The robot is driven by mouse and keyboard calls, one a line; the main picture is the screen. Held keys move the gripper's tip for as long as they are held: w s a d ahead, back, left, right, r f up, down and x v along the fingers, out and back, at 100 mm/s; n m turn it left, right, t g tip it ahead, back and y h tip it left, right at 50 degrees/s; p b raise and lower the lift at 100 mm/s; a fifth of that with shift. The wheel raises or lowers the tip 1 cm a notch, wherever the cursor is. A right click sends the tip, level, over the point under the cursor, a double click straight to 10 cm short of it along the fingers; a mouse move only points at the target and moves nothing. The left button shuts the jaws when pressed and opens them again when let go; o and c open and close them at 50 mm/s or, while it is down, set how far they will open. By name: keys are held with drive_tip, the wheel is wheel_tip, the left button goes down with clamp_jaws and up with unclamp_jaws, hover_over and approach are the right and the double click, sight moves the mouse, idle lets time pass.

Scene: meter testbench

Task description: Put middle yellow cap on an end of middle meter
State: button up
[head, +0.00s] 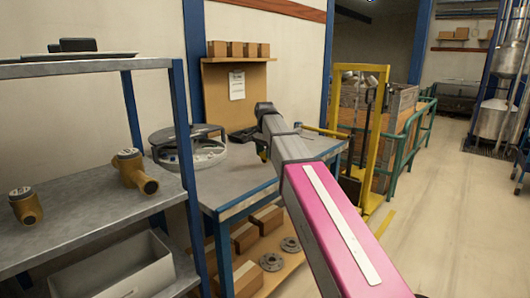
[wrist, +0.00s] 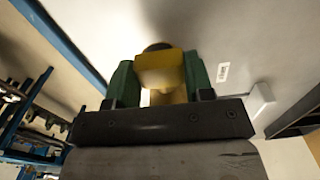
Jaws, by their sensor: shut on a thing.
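My gripper (wrist: 158,84) has green fingers in the wrist view. They are closed on the two sides of a yellow piece (wrist: 160,66). A dark round part shows behind its top edge. I cannot tell for sure whether the piece is a cap or part of a meter. In the head view the fingers and the held piece are hidden behind my arm's far end, over the workbench. Two brass-coloured meters stand on the left shelf: a larger one (head: 134,171) with an open pipe end facing right, and a smaller one (head: 25,206) nearer. No separate yellow cap is recognisable.
The metal shelf (head: 75,217) has a blue post at its right front. A round grey apparatus (head: 203,155) stands on the workbench (head: 240,183). A grey bin (head: 110,270) is below the shelf. A yellow frame (head: 374,195) stands right of the bench; floor further right is clear.

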drive_tip(key=shift+f, duration=0.2)
drive_tip(key=o, duration=1.2)
drive_tip(key=shift+r, duration=3.5)
